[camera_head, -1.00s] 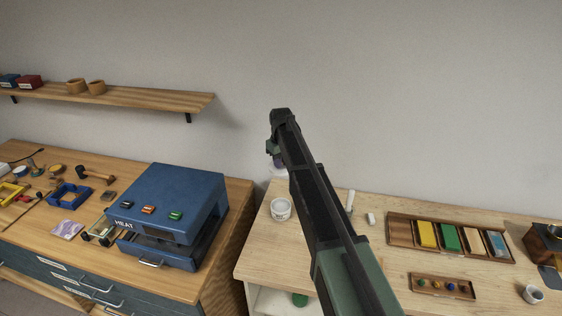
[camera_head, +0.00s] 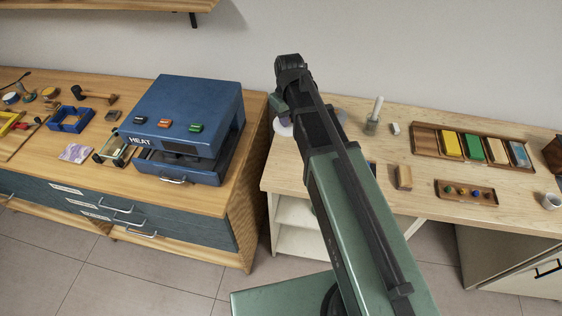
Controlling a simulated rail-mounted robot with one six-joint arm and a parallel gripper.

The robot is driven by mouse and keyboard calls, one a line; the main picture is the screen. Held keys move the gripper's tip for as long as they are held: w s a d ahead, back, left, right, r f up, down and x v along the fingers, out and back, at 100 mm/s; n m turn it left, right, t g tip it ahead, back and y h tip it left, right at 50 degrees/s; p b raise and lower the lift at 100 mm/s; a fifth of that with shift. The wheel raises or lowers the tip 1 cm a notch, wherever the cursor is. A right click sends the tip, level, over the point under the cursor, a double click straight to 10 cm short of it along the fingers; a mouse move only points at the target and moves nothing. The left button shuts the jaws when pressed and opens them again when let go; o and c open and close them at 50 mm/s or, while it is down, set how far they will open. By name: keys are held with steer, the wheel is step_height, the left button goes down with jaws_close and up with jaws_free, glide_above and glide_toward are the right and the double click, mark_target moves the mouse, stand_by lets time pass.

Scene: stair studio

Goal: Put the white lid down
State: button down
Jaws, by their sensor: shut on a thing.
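The white lid (camera_head: 284,128) shows as a pale disc just under my gripper (camera_head: 280,108), at the left back corner of the light wooden table (camera_head: 290,176). My gripper is shut on the lid; its fingers and my arm cover part of it. I cannot tell whether the lid touches the tabletop or hangs above it. The white jar is not visible now; my arm covers that part of the table.
A blue heat press (camera_head: 190,110) stands on the left bench. On the light table are a cup with an upright handle (camera_head: 373,122), a wooden block (camera_head: 404,177), a tray of coloured blocks (camera_head: 426,139) and a small peg tray (camera_head: 466,199). Bare tabletop lies between them.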

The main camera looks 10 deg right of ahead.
mark_target(287, 163)
step_height(287, 163, down, 20)
steer(key=b, duration=1.9)
steer(key=shift+r, duration=0.25)
steer(key=shift+f, duration=0.2)
steer(key=c, duration=1)
jaws_free()
steer(key=shift+r, duration=0.1)
step_height(287, 163, up, 12)
steer(key=r+p, duration=0.1)
steer(key=p, duration=1.2)
steer(key=s+f+m+b, duration=0.1)
steer(key=s+m, duration=0.3)
steer(key=s, duration=1.1)
steer(key=shift+s, duration=0.2)
